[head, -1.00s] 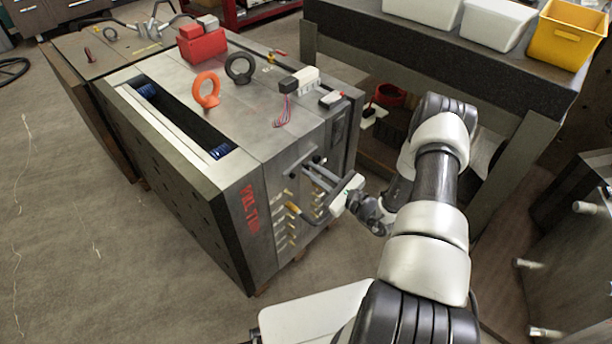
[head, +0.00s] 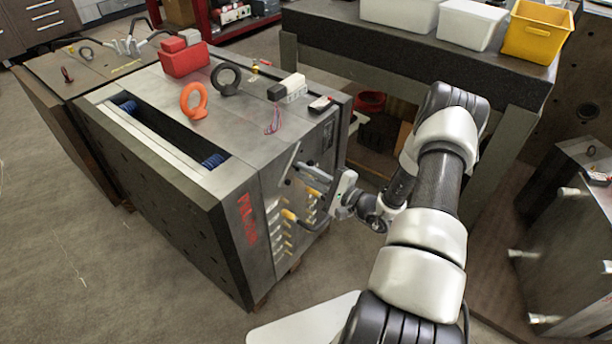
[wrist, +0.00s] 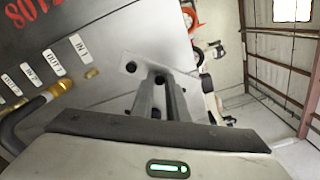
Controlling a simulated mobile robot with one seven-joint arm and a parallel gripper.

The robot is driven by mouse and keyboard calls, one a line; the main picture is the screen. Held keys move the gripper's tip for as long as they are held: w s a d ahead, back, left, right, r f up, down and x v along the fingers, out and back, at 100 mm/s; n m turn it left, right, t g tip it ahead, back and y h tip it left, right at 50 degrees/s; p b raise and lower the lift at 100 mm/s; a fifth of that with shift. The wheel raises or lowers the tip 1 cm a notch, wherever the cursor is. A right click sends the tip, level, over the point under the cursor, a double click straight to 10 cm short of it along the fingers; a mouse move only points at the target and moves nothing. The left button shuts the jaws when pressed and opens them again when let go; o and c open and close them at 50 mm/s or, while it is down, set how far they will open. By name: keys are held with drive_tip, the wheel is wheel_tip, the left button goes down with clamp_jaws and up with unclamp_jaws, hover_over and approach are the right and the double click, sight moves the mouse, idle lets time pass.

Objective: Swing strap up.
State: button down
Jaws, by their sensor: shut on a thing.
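The mould base (head: 215,205) is a big grey steel block with red lettering on its front face. My gripper (head: 308,172) is at the upper right of that face and reaches in from the right. In the wrist view my gripper (wrist: 163,88) has its two grey fingers close together, pointing at the face. They are shut on the strap (head: 295,158), a narrow grey metal bar lying along the face. Dark round holes or bolt heads show near the fingertips in the wrist view.
Brass fittings and a hose (head: 295,217) stick out just below my gripper; the hose (wrist: 22,122) is also left in the wrist view. An orange lifting ring (head: 194,101) and a red block (head: 184,60) are on top. A bench (head: 420,55) with bins stands behind.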

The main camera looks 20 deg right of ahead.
drive_tip(key=n, duration=0.1)
drive_tip(key=a+n+b, duration=0.1)
drive_tip(key=n, duration=0.1)
drive_tip(key=s+r+n, duration=0.1)
drive_tip(key=shift+a+n, duration=0.3)
drive_tip(key=shift+s+a+r+n+b, duration=0.1)
drive_tip(key=shift+s+a+n+b, duration=0.15)
drive_tip(key=shift+a+n+b, duration=0.5)
drive_tip(key=shift+s+n+b, duration=0.2)
drive_tip(key=shift+n+b, duration=0.25)
drive_tip(key=shift+n, duration=0.7)
drive_tip(key=c, duration=2)
unclamp_jaws()
drive_tip(key=p+v, duration=0.1)
drive_tip(key=v, duration=1.6)
drive_tip(key=shift+s+p, duration=0.2)
drive_tip(key=shift+p, duration=0.2)
